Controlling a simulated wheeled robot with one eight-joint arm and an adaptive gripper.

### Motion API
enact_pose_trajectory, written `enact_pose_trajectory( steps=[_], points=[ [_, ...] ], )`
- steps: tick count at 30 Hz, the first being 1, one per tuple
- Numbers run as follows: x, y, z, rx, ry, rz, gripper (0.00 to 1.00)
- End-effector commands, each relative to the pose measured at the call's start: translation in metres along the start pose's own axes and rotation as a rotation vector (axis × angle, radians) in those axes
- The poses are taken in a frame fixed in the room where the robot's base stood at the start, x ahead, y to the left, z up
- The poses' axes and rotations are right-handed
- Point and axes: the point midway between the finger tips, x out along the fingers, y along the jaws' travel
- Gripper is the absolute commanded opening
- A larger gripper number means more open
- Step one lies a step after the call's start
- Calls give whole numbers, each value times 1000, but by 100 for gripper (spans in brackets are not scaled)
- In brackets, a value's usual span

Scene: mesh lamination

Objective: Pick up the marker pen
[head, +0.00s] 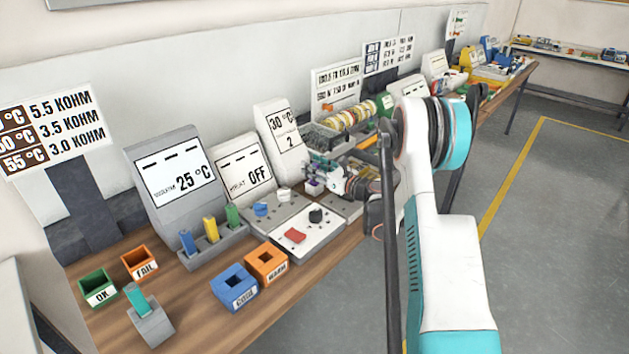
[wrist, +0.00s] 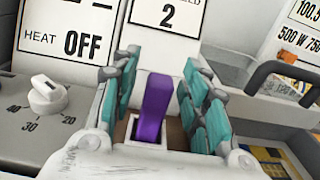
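A purple upright piece (wrist: 156,108), which looks like the marker pen, stands in a small square white holder (wrist: 150,146) in the wrist view. My gripper (wrist: 160,100) is open, with its teal-padded fingers on the left and right of the purple piece. Gaps show between it and the pads, so they do not seem to touch it. In the head view my gripper (head: 328,172) is at the bench by the "2" display, and a bit of purple (head: 314,187) shows below it. My gripper hides most of the piece there.
The "HEAT OFF" panel (wrist: 66,40) with a white knob (wrist: 47,92) is close on the left. A dark handle (wrist: 290,75) is on the right. Blue, yellow and green pieces (head: 210,228) stand in a grey rack, and a teal piece (head: 137,299) stands in a grey block.

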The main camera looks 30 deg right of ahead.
Motion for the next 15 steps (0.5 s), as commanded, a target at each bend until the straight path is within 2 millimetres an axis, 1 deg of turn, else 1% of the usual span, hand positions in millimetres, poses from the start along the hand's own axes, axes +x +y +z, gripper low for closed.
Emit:
enact_pose_trajectory(
  steps=[1,4,5,15],
  points=[
    [0,0,0,0,0,0,25],
    [0,0,0,0,0,0,2],
    [0,0,0,0,0,0,0],
    [0,0,1,0,0,0,0]
  ],
)
